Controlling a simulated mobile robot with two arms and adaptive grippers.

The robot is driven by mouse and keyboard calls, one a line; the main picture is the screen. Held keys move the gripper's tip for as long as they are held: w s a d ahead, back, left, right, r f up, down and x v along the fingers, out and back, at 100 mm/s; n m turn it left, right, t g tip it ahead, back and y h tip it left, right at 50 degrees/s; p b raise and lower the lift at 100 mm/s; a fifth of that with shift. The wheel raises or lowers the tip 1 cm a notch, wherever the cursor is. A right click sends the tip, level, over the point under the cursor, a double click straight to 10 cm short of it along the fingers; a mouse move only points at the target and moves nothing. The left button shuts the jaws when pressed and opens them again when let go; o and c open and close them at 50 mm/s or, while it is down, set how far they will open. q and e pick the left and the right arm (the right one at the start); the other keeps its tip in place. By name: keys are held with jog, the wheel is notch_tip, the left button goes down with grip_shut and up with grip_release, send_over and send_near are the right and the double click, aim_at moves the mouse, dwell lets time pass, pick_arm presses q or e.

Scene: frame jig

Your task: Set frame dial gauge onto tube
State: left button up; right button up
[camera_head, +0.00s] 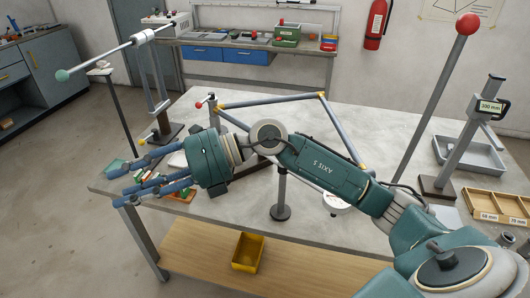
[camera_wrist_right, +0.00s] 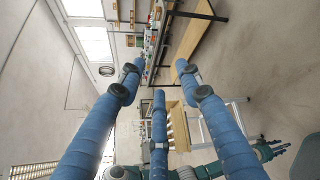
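The tube frame (camera_head: 270,101), grey-blue with yellow joints, stands over the pale table. My right arm crosses in front and hides part of it. A small white round thing (camera_head: 334,204), perhaps the dial gauge, lies on the table just behind my right forearm; its face is partly covered. My right gripper (camera_head: 138,188) is over the table's left end, away from that round thing. Its blue fingers are spread, and the right wrist view shows nothing between them (camera_wrist_right: 160,105). A teal hand, seemingly my left gripper (camera_wrist_right: 268,151), shows small at the right wrist view's lower right.
A yellow bin (camera_head: 248,252) sits on the lower shelf.

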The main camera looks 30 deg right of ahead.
jog(key=w+d+f+n+h, duration=0.1)
jog(key=w+d+f+h, duration=0.15)
jog(key=d+h, duration=0.55)
jog(key=w+d+f+h, duration=0.1)
jog(key=d+f+h, duration=0.2)
jog(key=d, duration=0.9)
jog(key=s+d+r+m+h, duration=0.25)
jog(key=d+h, duration=0.25)
jog(key=d, duration=0.9)
jog(key=w+p+x, duration=0.1)
jog(key=p+x, duration=0.1)
jog(key=x, duration=0.8)
jog(key=shift+w+p, duration=0.2)
jog(key=shift+p, duration=0.2)
jog(key=shift+n, duration=0.25)
grip_shut()
